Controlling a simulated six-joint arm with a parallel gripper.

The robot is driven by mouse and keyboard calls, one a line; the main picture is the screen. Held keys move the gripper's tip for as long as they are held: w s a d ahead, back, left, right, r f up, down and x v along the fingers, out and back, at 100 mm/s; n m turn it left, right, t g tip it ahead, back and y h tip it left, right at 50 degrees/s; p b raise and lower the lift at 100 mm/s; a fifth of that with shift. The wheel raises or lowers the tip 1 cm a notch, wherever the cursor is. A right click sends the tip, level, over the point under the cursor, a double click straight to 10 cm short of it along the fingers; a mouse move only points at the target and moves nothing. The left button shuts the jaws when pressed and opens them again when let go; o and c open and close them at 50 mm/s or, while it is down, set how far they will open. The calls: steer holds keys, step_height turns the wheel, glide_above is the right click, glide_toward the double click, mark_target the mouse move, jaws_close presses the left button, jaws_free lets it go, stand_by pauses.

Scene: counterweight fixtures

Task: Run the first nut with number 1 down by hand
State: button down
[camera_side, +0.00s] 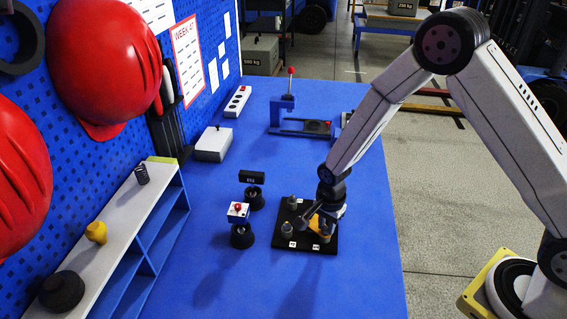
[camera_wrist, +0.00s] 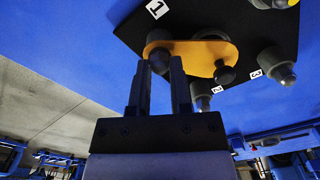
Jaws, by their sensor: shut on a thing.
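A black plate (camera_side: 284,209) lies on the blue bench and carries several grey posts. Labels on it read 1 (camera_wrist: 157,9), 2 (camera_wrist: 217,89) and 3 (camera_wrist: 256,73). An orange oblong strap (camera_wrist: 203,52) lies over the plate, with a dark knob (camera_wrist: 225,73) at one end. My gripper (camera_wrist: 160,85) is at the strap's other end, nearest label 1. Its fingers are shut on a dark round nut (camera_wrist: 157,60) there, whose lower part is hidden. In the side view my gripper (camera_side: 311,214) is low over the plate and partly hides the strap (camera_side: 324,225).
Two black stands, one with a white box and red button (camera_side: 238,211), stand left of the plate. A blue press fixture (camera_side: 290,122) and a grey box (camera_side: 214,144) stand behind. A shelf (camera_side: 115,225) runs along the left. The bench front is clear.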

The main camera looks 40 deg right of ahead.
mark_target(326, 227)
stand_by(0.3)
steer(key=c, duration=0.5)
jaws_free()
steer(key=shift+c, duration=0.2)
steer(key=shift+r, duration=0.1)
steer(key=shift+r, duration=3.8)
